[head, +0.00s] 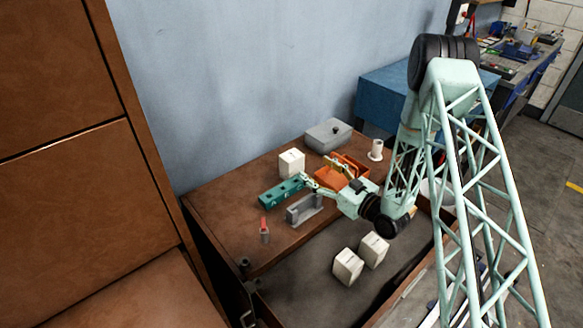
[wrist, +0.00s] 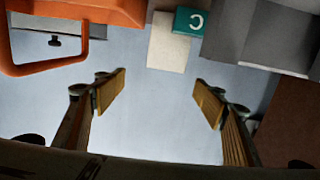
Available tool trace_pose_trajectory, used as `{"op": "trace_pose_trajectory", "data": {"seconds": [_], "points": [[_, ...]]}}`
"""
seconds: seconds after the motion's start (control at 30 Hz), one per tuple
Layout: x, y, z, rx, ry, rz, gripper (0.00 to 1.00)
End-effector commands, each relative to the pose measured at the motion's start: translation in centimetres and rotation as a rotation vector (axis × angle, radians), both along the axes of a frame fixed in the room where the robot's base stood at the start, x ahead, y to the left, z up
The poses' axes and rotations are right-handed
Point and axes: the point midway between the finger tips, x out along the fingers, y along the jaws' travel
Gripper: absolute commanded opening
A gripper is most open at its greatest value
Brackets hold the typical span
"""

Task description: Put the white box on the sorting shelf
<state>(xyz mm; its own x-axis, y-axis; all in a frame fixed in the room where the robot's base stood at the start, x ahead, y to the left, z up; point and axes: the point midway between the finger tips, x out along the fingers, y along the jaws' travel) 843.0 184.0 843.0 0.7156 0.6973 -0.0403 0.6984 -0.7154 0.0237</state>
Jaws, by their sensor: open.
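A white box (head: 291,163) stands upright on the brown table near the wall, behind a teal block (head: 281,192). In the wrist view a white box (wrist: 168,48) lies ahead of the space between my fingers, with the teal block (wrist: 189,21) marked C beside its top. My gripper (head: 311,184) is open and empty; its two fingers stand apart in the wrist view (wrist: 159,98). It is apart from the white box. Two more white boxes (head: 348,266) (head: 373,249) stand on a dark surface at the front. I cannot tell which surface is the sorting shelf.
An orange toolbox (head: 331,178) and a grey case (head: 328,135) stand behind and beside my gripper. A grey holder (head: 304,210) is in front of the teal block. A white cylinder (head: 376,150) stands to the right. A brown cabinet (head: 75,170) rises at the left.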

Motion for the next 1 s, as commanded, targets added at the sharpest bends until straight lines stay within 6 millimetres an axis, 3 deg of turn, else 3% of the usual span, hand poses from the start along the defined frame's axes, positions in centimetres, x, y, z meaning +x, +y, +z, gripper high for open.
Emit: {"op": "trace_pose_trajectory", "data": {"seconds": [0.13, 0.67, 1.0], "points": [[-0.6, 0.1, -0.9, 0.030, -0.007, 0.006, 0.64], [-0.9, 0.2, -1.1, 0.046, -0.012, 0.009, 0.64], [0.7, 1.9, -1.1, 0.044, -0.014, 0.011, 0.64]]}}
